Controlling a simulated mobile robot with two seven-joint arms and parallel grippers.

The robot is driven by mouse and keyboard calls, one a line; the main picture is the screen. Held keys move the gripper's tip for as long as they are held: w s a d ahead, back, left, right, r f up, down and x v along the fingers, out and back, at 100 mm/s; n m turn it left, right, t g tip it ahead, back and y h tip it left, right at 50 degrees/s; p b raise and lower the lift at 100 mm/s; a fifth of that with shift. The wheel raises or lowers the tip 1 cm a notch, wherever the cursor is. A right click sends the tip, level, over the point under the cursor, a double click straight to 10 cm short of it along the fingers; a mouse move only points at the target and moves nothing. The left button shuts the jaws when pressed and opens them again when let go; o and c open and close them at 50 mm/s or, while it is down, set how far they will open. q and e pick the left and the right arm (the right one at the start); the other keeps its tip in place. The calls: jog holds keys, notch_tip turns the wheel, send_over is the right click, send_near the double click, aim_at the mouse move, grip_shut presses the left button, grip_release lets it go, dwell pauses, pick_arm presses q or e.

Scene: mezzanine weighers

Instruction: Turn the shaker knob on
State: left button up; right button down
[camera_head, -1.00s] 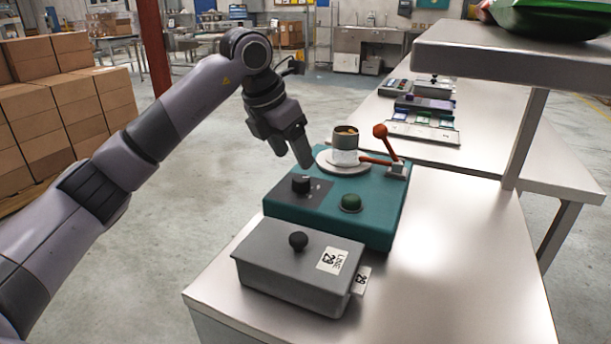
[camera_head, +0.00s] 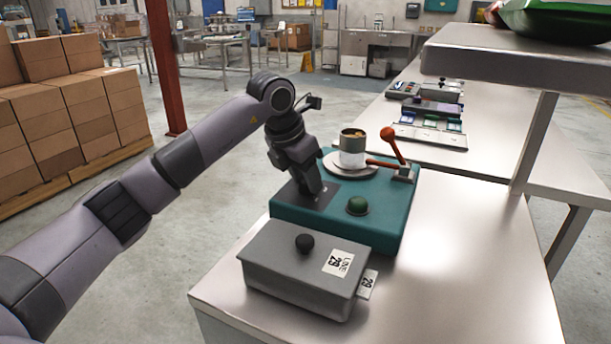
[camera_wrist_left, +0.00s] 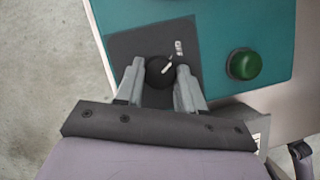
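The teal shaker (camera_head: 385,222) stands on the metal table, with a cup (camera_head: 352,143) on its round plate. In the left wrist view its black knob (camera_wrist_left: 159,70) with a white pointer mark sits on a dark panel (camera_wrist_left: 128,46). The pointer aims up and to the right, towards a small white label on the panel. My left gripper (camera_wrist_left: 158,78) points down at the panel with one finger on each side of the knob. Whether the fingers touch the knob is unclear. In the head view the gripper (camera_head: 312,190) hides the knob. My right gripper is not in view.
A green button (camera_head: 358,205) is right of the knob panel. A red-balled lever (camera_head: 392,145) stands at the shaker's back right. A grey lidded box (camera_head: 300,272) with a black ball knob is in front. A raised shelf (camera_head: 520,58) overhangs at right.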

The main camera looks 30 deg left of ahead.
pick_arm(q)
jog(key=c, duration=0.4)
jog(key=shift+o, duration=0.2)
